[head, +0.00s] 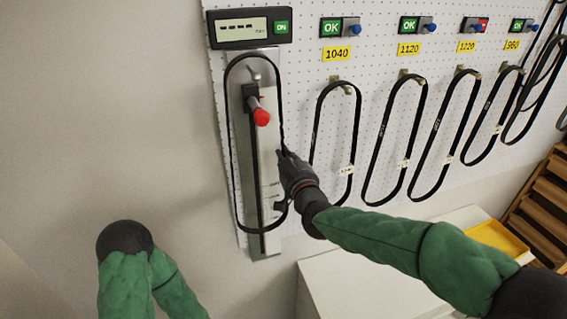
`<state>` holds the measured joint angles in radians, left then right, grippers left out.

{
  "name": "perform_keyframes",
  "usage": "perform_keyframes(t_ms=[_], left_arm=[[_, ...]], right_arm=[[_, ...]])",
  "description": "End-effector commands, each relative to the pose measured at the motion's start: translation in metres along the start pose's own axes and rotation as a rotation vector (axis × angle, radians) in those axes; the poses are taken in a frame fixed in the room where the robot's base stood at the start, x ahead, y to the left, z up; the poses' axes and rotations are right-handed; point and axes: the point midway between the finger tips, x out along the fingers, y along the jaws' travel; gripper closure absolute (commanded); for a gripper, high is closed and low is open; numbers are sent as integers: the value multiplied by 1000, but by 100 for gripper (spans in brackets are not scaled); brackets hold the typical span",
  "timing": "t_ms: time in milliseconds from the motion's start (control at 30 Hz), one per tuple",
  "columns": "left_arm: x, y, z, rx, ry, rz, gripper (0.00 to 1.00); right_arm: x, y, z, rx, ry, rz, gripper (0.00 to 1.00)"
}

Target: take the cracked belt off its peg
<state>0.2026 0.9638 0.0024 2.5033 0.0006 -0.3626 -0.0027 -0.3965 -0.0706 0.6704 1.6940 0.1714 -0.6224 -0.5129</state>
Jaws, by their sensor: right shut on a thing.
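A black belt loop (232,170) hangs on the upper peg of a metal gauge plate (268,155) at the left of the pegboard. My right gripper (284,153) is shut at this loop's right strand, about halfway down; the fingers hide the contact. More black belts hang from pegs under the labels 1040 (336,54), 1120 (408,49), 1220 (467,46) and 960 (512,44). No crack is visible on any belt at this size. My left gripper is out of view; only part of my left arm shows at lower left.
A red-tipped lever (261,117) sticks out of the gauge plate inside the loop. A display box (249,28) is above it. A white cabinet (335,285), a yellow tray (497,239) and a wooden rack (545,200) stand at lower right. Bare wall lies left.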

Motion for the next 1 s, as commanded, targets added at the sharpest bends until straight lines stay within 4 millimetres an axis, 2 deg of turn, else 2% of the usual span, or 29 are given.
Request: perform_keyframes(t_ms=[33,300,500,633,800,1000], left_arm=[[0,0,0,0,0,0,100],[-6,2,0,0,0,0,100],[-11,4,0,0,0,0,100],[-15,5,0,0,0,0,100],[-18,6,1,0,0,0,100],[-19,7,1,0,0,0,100]], right_arm=[[-5,-1,-12,2,7,0,100],[-49,-16,-70,3,8,-2,100],[-90,-32,-87,2,5,-3,100],[-108,-38,-96,1,5,-2,100],[-124,-44,-103,1,3,-1,100],[-130,-46,-105,1,2,1,100]])
